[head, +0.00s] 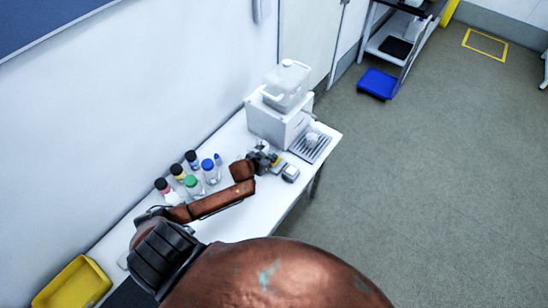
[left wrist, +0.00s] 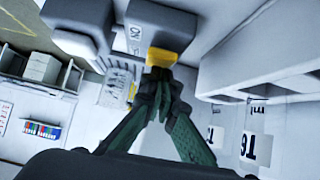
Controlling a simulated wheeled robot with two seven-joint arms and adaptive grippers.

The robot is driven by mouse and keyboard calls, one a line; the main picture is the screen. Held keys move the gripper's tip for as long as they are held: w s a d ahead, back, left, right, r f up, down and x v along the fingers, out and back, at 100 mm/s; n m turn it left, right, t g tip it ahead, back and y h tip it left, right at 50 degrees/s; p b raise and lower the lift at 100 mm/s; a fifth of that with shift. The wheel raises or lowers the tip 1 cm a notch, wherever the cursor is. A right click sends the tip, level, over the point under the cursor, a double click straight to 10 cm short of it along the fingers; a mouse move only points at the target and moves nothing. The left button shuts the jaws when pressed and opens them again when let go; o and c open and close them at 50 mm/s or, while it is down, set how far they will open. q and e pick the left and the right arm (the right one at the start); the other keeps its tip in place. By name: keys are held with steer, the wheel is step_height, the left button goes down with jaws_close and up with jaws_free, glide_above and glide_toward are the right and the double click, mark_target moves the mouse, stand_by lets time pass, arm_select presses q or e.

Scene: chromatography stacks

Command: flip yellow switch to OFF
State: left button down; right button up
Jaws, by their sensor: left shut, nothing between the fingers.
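The yellow switch (left wrist: 168,57) is on the end of a small grey box (left wrist: 160,22) in the left wrist view. A dark mark that looks like lettering shows on the box's side. In the head view the box (head: 290,173) sits on the white table, with a bit of yellow (head: 279,163) facing my gripper. My left gripper (head: 266,157) is shut and empty, right beside the switch. In the left wrist view its fingertips (left wrist: 158,76) reach the switch's lower edge; I cannot tell whether they touch. The switch's exact position is unclear. My right gripper is not in view.
A white machine (head: 268,123) with a clear jug (head: 287,82) on top stands behind the gripper. A slatted tray (head: 310,146) is at its front. Several capped bottles (head: 191,184) stand left of my forearm. A yellow bin (head: 78,284) is at lower left.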

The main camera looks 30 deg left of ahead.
arm_select(q)
steer(key=shift+w+r, duration=0.1)
steer(key=shift+w, duration=0.2)
steer(key=shift+w+r, duration=0.1)
steer(key=shift+w, duration=0.4)
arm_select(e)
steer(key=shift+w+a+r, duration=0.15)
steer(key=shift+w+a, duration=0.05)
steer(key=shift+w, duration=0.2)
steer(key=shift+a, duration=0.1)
arm_select(q)
steer(key=shift+r+p, duration=0.65)
steer(key=shift+p, duration=0.2)
steer(key=r+p, duration=0.3)
steer(key=shift+w+r, duration=0.15)
steer(key=shift+w, duration=0.2)
steer(key=s+r, duration=0.5)
steer(key=r, duration=0.2)
steer(key=shift+s+r, duration=0.25)
steer(key=shift+s, duration=0.15)
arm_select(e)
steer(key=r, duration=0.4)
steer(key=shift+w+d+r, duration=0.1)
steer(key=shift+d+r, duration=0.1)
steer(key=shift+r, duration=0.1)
